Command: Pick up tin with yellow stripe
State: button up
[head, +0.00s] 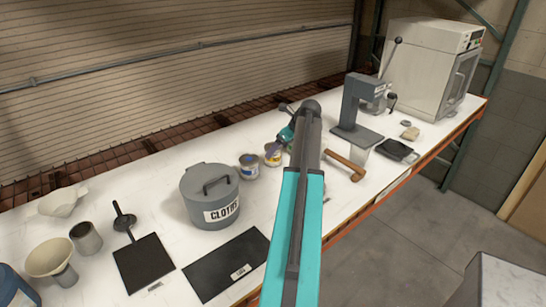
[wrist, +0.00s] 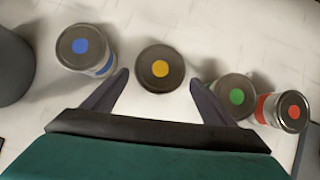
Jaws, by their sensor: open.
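The tin with the yellow stripe (wrist: 160,68) shows from above in the wrist view, with a yellow dot on its dark lid. In the head view this tin (head: 273,154) stands upright on the white bench, right of a blue-striped tin (head: 249,167). My gripper (wrist: 159,79) is open and empty, its fingertips on either side of the yellow-dot tin's near part in the picture. I cannot tell whether the fingers are at the tin's height. My arm hides part of the bench behind it in the head view.
In the wrist view the blue-dot tin (wrist: 82,46) is left; a green-dot tin (wrist: 237,97) and a red-dot tin (wrist: 290,111) are right, the green one near the right finger. A grey CLOTHS bin (head: 200,190) stands left. A grey press (head: 352,108) stands right.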

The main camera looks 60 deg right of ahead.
jog(key=shift+w+f, duration=0.1)
jog(key=shift+w, duration=0.05)
jog(key=shift+p+x, duration=0.85)
jog(key=shift+x, duration=0.1)
jog(key=shift+p+x, duration=0.45)
jog(key=shift+x, duration=1.05)
jog(key=shift+a, duration=0.1)
jog(key=c, duration=1.7)
